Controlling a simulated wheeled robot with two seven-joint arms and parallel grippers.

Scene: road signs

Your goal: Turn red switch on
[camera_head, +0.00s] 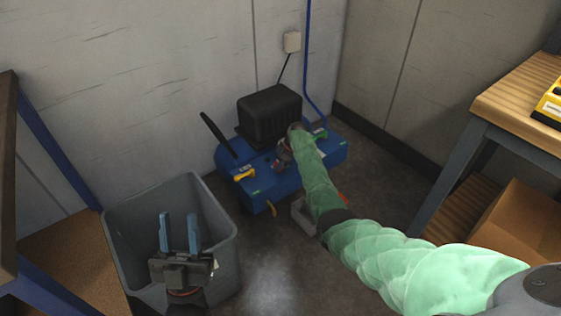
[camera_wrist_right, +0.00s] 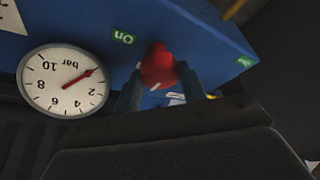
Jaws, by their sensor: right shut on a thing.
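The red switch (camera_wrist_right: 158,68) sits on the face of the blue machine (camera_wrist_right: 200,28), close to a green "On" label (camera_wrist_right: 123,37). My right gripper (camera_wrist_right: 160,84) has a finger on each side of the switch and is shut on it. In the head view the right arm reaches down to the blue machine (camera_head: 258,196), and its hand (camera_head: 283,156) hides most of the switch there. My left gripper (camera_head: 179,217) is open and empty, its fingers pointing up, in front of or above the grey bin.
A round white gauge (camera_wrist_right: 62,82) marked in bar is beside the switch. A black motor housing (camera_head: 270,115) and a black handle (camera_head: 218,134) rise from the machine. A grey bin (camera_head: 215,215) stands left; a wooden-topped table (camera_head: 515,95) and cardboard box (camera_head: 520,225) are right.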

